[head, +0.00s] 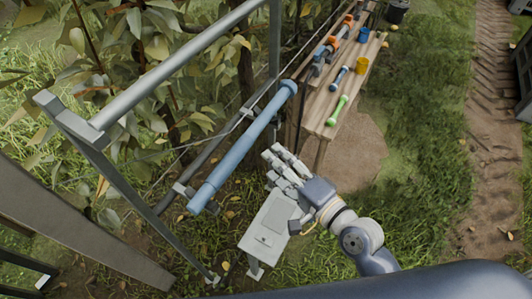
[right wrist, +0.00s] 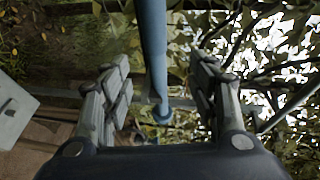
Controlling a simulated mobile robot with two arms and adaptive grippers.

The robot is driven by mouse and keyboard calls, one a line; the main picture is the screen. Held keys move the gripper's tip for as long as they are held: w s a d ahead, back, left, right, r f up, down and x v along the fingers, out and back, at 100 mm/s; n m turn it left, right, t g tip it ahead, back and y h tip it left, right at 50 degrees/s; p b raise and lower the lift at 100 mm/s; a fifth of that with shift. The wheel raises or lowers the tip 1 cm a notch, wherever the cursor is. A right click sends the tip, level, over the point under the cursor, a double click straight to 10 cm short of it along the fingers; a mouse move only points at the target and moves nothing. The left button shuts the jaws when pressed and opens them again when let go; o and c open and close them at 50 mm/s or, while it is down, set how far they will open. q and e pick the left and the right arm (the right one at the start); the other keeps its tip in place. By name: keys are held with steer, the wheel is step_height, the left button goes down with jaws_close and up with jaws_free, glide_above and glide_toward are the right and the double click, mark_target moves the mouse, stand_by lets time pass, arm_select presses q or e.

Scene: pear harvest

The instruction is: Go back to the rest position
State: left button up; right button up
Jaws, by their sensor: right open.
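My right gripper (head: 280,165) is open and empty in the middle of the head view, beside a blue bar (head: 243,147) on a metal frame. In the right wrist view its two fingers (right wrist: 158,85) stand wide apart. The blue bar (right wrist: 152,45) shows between them in the picture, beyond the fingertips, with no visible contact. My left gripper is in neither view.
A grey metal frame (head: 170,75) with rails stands at the left among leafy branches. A light grey panel (head: 268,222) is just below the right gripper. A wooden table (head: 322,100) with several tools and cups stands behind. Open grass (head: 435,150) lies right.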

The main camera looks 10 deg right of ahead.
steer(key=s+d+f+n+g+h, duration=0.2)
steer(key=s+d+f, duration=0.1)
steer(key=f, duration=0.8)
steer(key=s+d+f+n+g+h, duration=0.1)
steer(key=s+d+f+g+h, duration=0.15)
steer(key=f, duration=0.95)
steer(key=s+d+f+n+g+h, duration=0.15)
steer(key=d+f, duration=0.25)
steer(key=f, duration=0.7)
steer(key=s+d+f+n+g+h, duration=0.1)
steer(key=s+d+f+n+g, duration=0.1)
steer(key=s+f, duration=0.4)
steer(key=s+d+f+n+g+h, duration=0.1)
steer(key=s+f+n, duration=0.3)
steer(key=s, duration=0.9)
steer(key=s+d+f+n+g, duration=0.3)
steer(key=s+f, duration=0.6)
steer(key=f, duration=0.1)
steer(key=shift+s+d+g+h+p, duration=0.2)
steer(key=shift+d+g+h+p, duration=0.1)
steer(key=shift+d+h+p, duration=0.15)
